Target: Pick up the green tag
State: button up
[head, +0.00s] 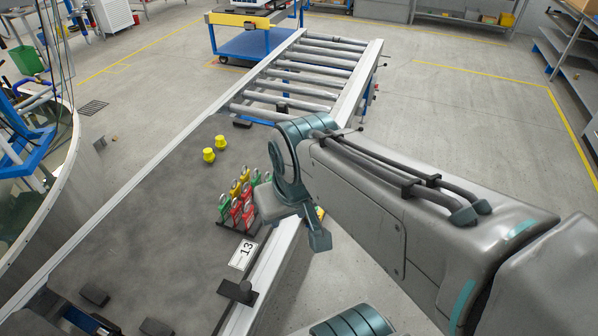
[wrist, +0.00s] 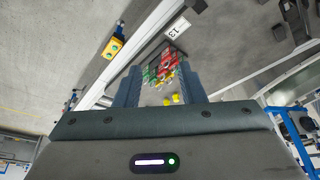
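Several green, yellow and red tags stand close together in a dark rack (head: 227,226) on the grey bench top. A green tag (head: 224,204) is at the left of the group, and more green shows at the far right, partly behind my arm. In the wrist view a green tag (wrist: 150,75) shows beside the red tags (wrist: 168,58). My gripper (wrist: 158,72) is open, with its two fingers wide apart and the tag group in view between them. In the head view it hangs just right of the rack, its fingers largely hidden. No contact with a tag is visible.
Two yellow knobs (head: 209,155) stand on the bench behind the rack. A white card marked 13 (head: 243,255) lies in front of it. A metal rail edges the bench, and a roller conveyor (head: 310,75) adjoins its far end. The bench's left middle is clear.

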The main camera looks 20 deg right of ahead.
aim_at(255, 181)
jog(key=z, duration=1.85)
jog(key=i, duration=2)
jog(key=u, duration=3.3)
